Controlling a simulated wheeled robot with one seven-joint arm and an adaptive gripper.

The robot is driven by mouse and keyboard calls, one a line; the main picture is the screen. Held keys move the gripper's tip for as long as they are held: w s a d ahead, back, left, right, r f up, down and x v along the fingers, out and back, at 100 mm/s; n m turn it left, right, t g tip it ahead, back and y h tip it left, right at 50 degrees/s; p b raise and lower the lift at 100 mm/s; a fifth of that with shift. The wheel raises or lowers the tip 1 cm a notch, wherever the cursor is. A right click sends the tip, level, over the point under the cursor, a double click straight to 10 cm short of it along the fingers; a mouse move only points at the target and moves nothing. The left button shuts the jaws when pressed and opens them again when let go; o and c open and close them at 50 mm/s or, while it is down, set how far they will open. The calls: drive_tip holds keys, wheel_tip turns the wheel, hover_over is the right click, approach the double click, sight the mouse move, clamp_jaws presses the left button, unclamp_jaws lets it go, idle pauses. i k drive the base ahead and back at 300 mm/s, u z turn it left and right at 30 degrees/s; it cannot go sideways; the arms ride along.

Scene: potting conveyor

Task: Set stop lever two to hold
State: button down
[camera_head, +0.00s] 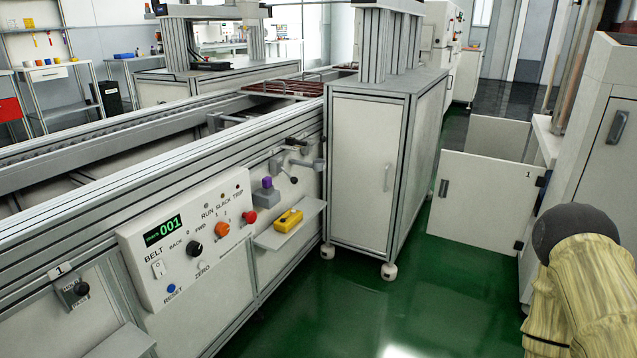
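A stop lever marked 1 (75,291) is a dark knob on a small plate on the conveyor's near side, at the lower left. Lettering beside it is too small to read surely. Farther right along the same side is a grey bracket with a dark handle (297,143). I see no number 2 on it, so I cannot tell whether it is stop lever two or how it is set. My gripper is not in view.
A belt control panel (187,243) with knobs, a red button and a display reading 001 sits between them. A small shelf (286,235) holds a yellow item (288,220). A white cabinet (365,170) stands to the right. Green floor (420,300) is clear in front.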

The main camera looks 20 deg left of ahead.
sight(293, 180)
drive_tip(key=u, duration=0.15)
drive_tip(key=i, duration=0.65)
drive_tip(key=u, duration=0.8)
drive_tip(key=i, duration=0.4)
drive_tip(key=u, duration=0.4)
